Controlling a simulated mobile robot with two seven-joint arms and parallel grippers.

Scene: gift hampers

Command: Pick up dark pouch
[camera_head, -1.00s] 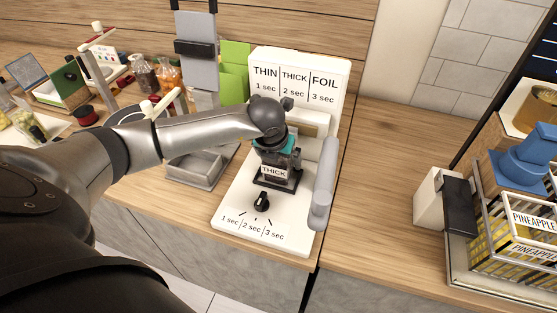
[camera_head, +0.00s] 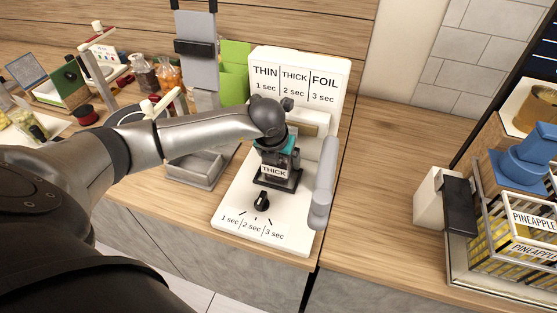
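The dark pouch (camera_head: 277,161) with a white "THICK" label stands upright on a dark base (camera_head: 277,181) on the white sealing machine (camera_head: 233,212). My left arm comes in from the left, and its gripper (camera_head: 276,150) points down at the top of the pouch. A teal part shows between the gripper and the pouch. The gripper's own wrist hides the fingertips, so I cannot tell whether they are closed on the pouch. My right gripper is not in view.
A white sign panel (camera_head: 300,78) stands behind the pouch, and a grey lever (camera_head: 323,182) is just to its right. A black knob (camera_head: 261,200) is in front. A grey tray (camera_head: 190,176) lies left.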

